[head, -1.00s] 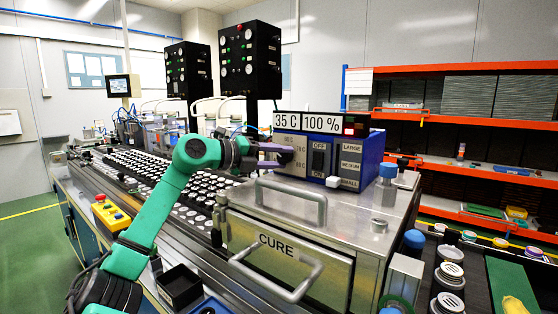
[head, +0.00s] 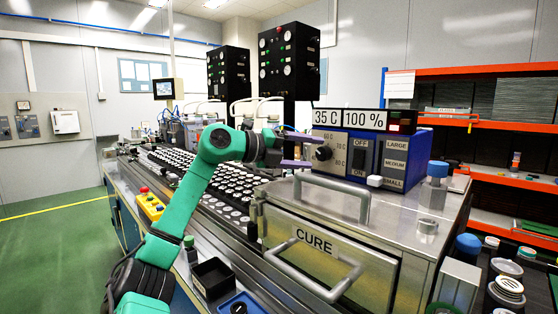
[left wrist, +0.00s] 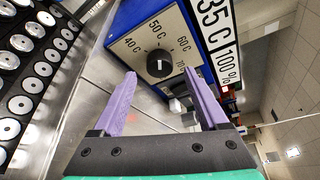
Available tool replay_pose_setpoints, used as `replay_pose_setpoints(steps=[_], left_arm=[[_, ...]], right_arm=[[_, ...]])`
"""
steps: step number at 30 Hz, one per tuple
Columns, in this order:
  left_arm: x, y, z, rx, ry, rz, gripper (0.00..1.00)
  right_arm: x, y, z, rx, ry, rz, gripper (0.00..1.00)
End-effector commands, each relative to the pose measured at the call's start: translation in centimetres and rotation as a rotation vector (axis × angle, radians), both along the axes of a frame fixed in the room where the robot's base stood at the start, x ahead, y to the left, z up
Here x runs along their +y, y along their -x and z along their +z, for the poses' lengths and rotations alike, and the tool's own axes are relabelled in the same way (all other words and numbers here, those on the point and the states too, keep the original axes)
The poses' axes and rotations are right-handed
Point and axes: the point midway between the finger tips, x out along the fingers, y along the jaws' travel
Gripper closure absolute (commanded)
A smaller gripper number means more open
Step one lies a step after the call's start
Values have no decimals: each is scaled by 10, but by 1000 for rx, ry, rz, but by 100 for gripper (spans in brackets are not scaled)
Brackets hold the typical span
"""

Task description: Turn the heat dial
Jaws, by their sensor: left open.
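The heat dial (head: 323,153) is a round black knob on the grey, temperature-marked front of the blue control box. It also shows in the left wrist view (left wrist: 160,63), with 40 C to 70 C printed around it. A short white mark shows on the knob. My left gripper (head: 303,151) is open, with purple fingers pointing at the dial from the left. In the left wrist view the dial appears between the fingertips (left wrist: 159,73) but beyond them, with a gap. The display (head: 349,120) reads 35 C and 100 %. My right gripper is not in view.
The control box stands on a metal oven marked CURE (head: 314,240), with bar handles (head: 333,191) in front. An OFF/ON switch (head: 360,158) sits right of the dial. A bed of round speaker parts (head: 232,185) lies at the left. Blue-capped cylinders (head: 437,170) stand at the right.

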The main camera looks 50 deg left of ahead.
Motion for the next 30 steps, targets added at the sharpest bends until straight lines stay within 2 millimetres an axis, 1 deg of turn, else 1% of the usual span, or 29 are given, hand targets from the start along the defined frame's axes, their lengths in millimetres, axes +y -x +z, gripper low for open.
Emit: replay_pose_setpoints(steps=[1, 3, 6, 9, 12, 16, 30], left_arm=[[4, 12, -8, -3, -1, 3, 24], [9, 32, -5, -4, -1, 3, 24], [16, 61, 2, -4, 1, 2, 24], [21, 85, 9, -2, 1, 1, 24], [25, 100, 15, -2, 0, 1, 24], [27, 107, 17, 0, 1, 0, 24], [27, 107, 18, 1, 1, -1, 24]], right_arm=[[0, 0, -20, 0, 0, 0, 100], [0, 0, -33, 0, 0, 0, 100], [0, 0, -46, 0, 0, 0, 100], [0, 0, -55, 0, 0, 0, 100], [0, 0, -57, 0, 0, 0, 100], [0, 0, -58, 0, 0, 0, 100], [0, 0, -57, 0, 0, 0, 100]])
